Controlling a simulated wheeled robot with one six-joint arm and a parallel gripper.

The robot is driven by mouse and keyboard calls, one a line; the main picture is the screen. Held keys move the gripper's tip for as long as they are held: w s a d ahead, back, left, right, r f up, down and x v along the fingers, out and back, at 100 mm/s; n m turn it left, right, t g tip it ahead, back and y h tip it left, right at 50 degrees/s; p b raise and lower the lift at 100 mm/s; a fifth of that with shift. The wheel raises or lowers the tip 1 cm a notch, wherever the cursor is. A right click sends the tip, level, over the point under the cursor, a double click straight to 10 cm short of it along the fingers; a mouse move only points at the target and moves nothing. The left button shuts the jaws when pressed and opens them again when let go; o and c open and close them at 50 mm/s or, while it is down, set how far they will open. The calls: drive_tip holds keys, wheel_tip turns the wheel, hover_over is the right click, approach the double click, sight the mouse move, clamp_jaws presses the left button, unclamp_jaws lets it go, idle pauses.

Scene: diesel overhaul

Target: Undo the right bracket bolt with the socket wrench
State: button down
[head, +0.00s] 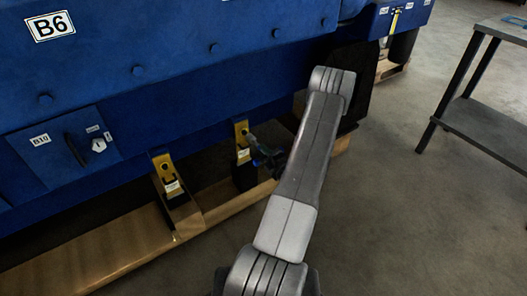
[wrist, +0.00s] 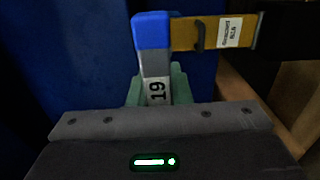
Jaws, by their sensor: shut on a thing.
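My gripper (wrist: 158,90) is shut on the socket wrench (wrist: 152,62), a grey tool marked 19 with a blue end, held between its green fingers. The blue end overlaps the left end of a yellow bracket (wrist: 192,34) with a white label in the wrist view. The bolt is hidden there, and I cannot tell whether the socket is seated on it. In the head view, my gripper (head: 270,158) is just right of the right yellow bracket (head: 241,129), with the wrench reaching toward its upper part. The left yellow bracket (head: 161,163) stands apart to the left.
The blue engine housing (head: 150,50), labelled B6, fills the upper left. A B10 panel (head: 62,150) with a dark handle is lower left. A wooden base (head: 110,252) runs beneath. A metal table (head: 490,125) stands at right, with clear floor between.

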drive_tip(key=shift+v, duration=2.95)
